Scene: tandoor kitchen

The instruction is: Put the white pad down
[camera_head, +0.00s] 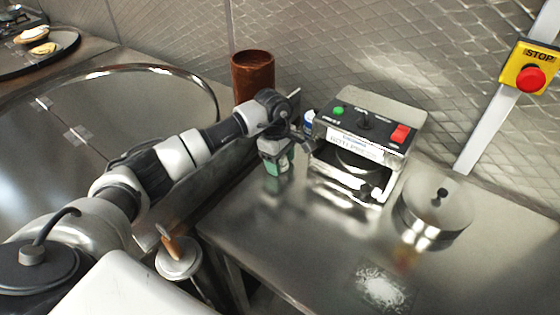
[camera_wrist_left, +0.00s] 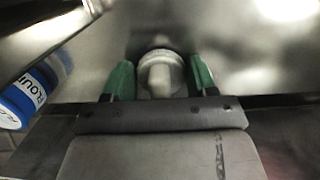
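The white pad (camera_wrist_left: 160,75) is a small pale round piece with a knob. In the left wrist view it sits between the two green fingers of my left gripper (camera_wrist_left: 161,80), which flank it closely on both sides. In the head view my left gripper (camera_head: 276,160) points down low over the steel table (camera_head: 320,240), just left of the press-like machine. The pad is not clearly visible there, and whether its underside touches the table cannot be told. My right gripper is not in view.
The machine (camera_head: 370,125) has green and red buttons. A round steel container (camera_head: 436,212) stands right of it. A brown cylinder (camera_head: 252,75) is behind my arm. A blue-lidded flour container (camera_wrist_left: 22,98) is close left in the wrist view. White powder (camera_head: 381,287) lies on the front table.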

